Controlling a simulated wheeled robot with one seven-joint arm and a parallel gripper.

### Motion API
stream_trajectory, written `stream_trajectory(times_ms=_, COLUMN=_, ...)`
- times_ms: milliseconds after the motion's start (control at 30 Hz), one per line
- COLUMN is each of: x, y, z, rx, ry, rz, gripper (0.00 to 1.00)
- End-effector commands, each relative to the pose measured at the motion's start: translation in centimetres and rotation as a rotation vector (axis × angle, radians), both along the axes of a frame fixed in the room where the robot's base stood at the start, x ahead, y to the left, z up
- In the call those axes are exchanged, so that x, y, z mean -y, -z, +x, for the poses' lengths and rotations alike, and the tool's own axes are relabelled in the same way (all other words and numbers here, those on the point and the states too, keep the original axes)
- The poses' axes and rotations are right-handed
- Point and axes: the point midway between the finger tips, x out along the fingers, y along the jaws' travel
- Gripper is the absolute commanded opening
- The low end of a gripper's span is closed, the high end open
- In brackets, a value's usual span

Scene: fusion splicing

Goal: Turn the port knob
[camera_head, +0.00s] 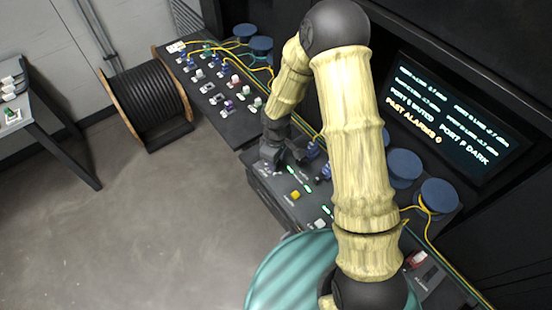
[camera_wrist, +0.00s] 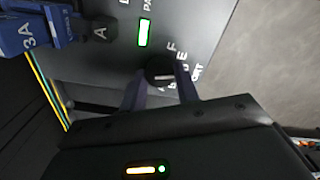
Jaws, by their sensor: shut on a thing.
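The port knob (camera_wrist: 158,70) is a small round black knob on a dark panel in the wrist view, with printed letters E and F beside it. My gripper (camera_wrist: 160,88) has its two fingers on either side of the knob and is shut on it. In the head view my gripper (camera_head: 284,158) reaches down to the left part of the console panel (camera_head: 283,204). There my gripper and arm hide the knob.
A yellow button (camera_head: 295,195) and a white button (camera_head: 320,223) are on the console. A screen (camera_head: 450,115) stands behind. A cable drum (camera_head: 148,98) is at left.

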Motion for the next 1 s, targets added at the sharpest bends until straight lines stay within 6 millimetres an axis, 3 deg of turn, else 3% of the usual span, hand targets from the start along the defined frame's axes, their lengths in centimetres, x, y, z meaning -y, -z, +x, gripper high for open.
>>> stream_trajectory(times_ms=500, x=0.03, y=-0.17, z=0.16, rx=0.004, ry=-0.403, rz=0.0, gripper=0.08)
stream_trajectory(times_ms=1000, x=0.03, y=-0.11, z=0.18, rx=0.004, ry=-0.489, rz=0.0, gripper=0.08)
